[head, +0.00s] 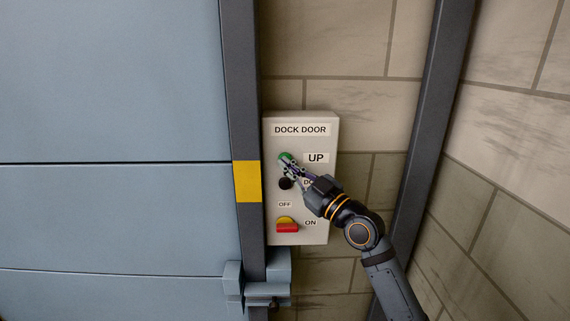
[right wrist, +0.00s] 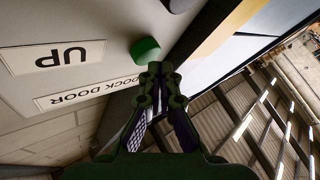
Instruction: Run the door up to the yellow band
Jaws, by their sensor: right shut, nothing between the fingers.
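The light blue door (head: 110,220) fills the left of the head view; its bottom edge is not clearly visible. The yellow band (head: 247,181) is on the dark post at the door's right side. A pale control box (head: 324,232) labelled DOCK DOOR stands right of the post. It has a green UP button (head: 285,156), a black button (head: 285,184) below and a red switch (head: 287,227) near OFF and ON labels. My right gripper (head: 287,166) is shut and empty, its tips at the green button (right wrist: 146,48); I cannot tell if they touch. My left gripper is out of view.
A blue-grey bracket (head: 267,293) juts out at the post below the box. A dark slanted post (head: 430,130) stands right of the box, behind my arm. Stone block walls (head: 335,40) surround the box.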

